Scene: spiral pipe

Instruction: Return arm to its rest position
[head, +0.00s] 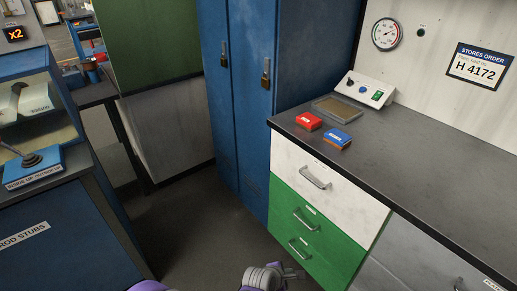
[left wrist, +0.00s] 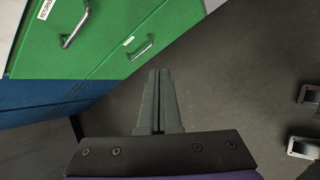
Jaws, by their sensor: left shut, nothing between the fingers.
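My left gripper (head: 292,272) shows at the bottom middle of the head view, low over the floor in front of the green drawers (head: 301,222). In the left wrist view its two grey fingers (left wrist: 158,74) lie together, with nothing between them. The fingers point over bare floor, with the green drawers (left wrist: 105,35) beyond them to the upper left. The fingers look apart from the drawers. My right gripper is not in either view.
A grey worktop (head: 420,185) holds a red box (head: 309,121), a blue box (head: 336,138), a tray (head: 337,108) and a control box (head: 366,90). Blue lockers (head: 240,100) stand behind. A blue cabinet (head: 65,240) is at left. The floor (head: 205,235) between is clear.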

